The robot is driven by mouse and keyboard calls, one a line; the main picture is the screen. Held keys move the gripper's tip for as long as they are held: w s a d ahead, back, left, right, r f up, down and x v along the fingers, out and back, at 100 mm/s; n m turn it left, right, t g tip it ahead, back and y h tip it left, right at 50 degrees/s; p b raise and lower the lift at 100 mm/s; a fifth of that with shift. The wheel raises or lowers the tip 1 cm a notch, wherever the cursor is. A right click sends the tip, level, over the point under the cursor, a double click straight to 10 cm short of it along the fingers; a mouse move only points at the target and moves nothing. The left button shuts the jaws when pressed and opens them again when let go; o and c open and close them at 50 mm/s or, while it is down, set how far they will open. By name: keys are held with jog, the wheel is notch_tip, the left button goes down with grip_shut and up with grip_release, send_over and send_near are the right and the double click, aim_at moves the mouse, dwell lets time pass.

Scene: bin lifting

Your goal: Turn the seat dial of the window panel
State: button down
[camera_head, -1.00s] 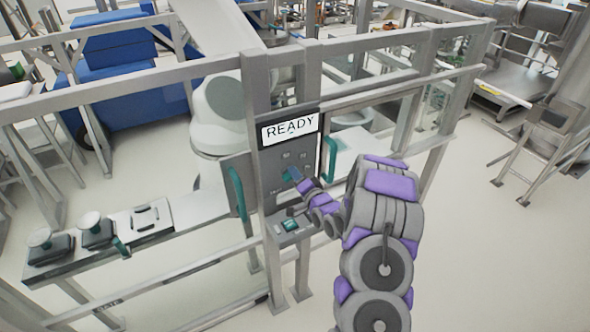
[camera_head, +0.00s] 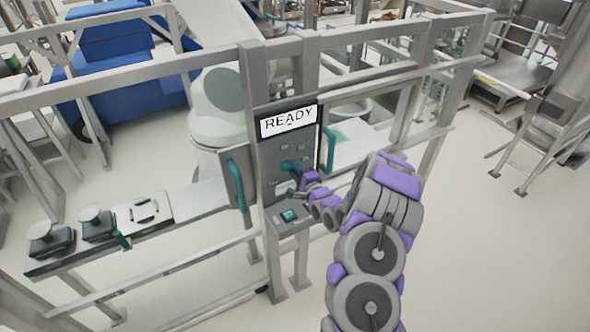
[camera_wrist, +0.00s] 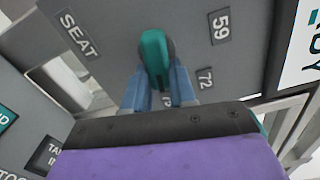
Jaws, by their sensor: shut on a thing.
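The window panel (camera_head: 272,153) is a grey upright box on the fence with a white READY sign (camera_head: 289,121) at its top. The teal seat dial (camera_head: 292,166) sits on its face and shows large in the wrist view (camera_wrist: 154,58). The dial points nearly straight up in that view, between a SEAT label (camera_wrist: 79,33) on the left and marks 59 (camera_wrist: 220,27) and 72 (camera_wrist: 205,78) on the right. My gripper (camera_wrist: 157,88) has its blue fingers shut on the dial from both sides. A lower mark is partly hidden between the fingers.
A small ledge with a teal button (camera_head: 289,215) juts out below the dial. Teal handles flank the panel at left (camera_head: 237,186) and right (camera_head: 329,150). Metal fence rails (camera_head: 390,46) run to both sides. The floor in front is clear.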

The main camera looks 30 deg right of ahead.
jog(key=shift+s+f, duration=0.1)
jog(key=shift+f, duration=0.15)
jog(key=c, duration=1.2)
grip_release()
jog(key=shift+c, duration=0.2)
jog(key=o, duration=0.3)
jog(key=shift+d, duration=0.25)
jog(key=s, duration=1.7)
jog(key=shift+s+d+b, duration=0.1)
jog(key=shift+d+b, duration=0.25)
jog(key=shift+b, duration=0.05)
